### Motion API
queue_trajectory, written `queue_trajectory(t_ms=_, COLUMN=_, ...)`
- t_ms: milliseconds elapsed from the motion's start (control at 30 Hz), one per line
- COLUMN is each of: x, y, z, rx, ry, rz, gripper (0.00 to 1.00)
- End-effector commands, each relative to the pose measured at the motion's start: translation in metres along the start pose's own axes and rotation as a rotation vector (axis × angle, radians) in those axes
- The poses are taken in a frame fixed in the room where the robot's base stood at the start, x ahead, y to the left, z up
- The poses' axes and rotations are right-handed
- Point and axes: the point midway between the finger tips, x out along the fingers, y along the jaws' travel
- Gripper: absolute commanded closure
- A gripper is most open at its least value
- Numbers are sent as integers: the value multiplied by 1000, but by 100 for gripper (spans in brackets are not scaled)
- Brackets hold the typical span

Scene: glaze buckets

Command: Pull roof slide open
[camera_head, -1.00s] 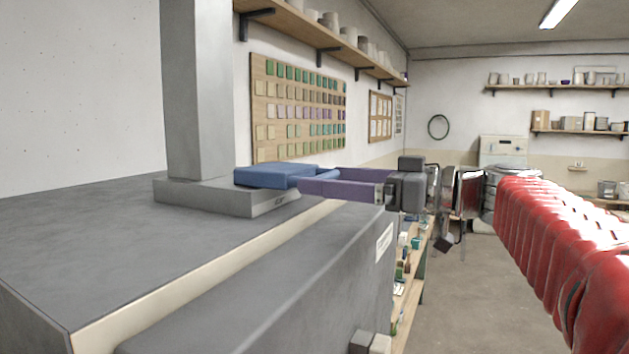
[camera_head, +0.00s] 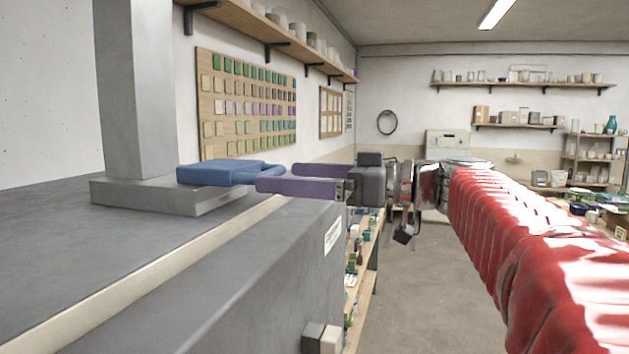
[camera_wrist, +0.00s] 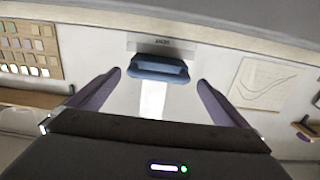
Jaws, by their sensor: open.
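The roof slide is a flat grey plate (camera_head: 150,198) with a blue handle (camera_head: 215,173), lying on top of the large grey cabinet at the foot of a square grey column. In the wrist view the blue handle (camera_wrist: 158,72) is ahead, with the grey plate and its small lettering (camera_wrist: 160,45) beyond it. My gripper (camera_head: 270,178) has two purple fingers and is to the right of the handle. It is open, and the wrist view shows the handle between its fingertips (camera_wrist: 160,77), with space on both sides. I see no finger touching the handle.
The grey column (camera_head: 135,90) rises behind the plate. The cabinet top (camera_head: 45,240) is bare in front of it, with a pale strip along it. A wooden board of colour samples (camera_head: 245,105) hangs on the wall behind. A cluttered bench (camera_head: 362,270) stands to the right.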

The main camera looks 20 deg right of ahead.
Motion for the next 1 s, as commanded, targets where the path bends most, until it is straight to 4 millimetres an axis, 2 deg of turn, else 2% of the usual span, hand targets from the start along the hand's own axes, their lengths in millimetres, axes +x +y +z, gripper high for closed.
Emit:
queue_trajectory(t_ms=700, x=-93, y=1, z=1, rx=0, ry=-1, rz=0, gripper=1)
queue_trajectory(t_ms=1000, x=-114, y=0, z=1, rx=0, ry=-1, rz=-3, gripper=1)
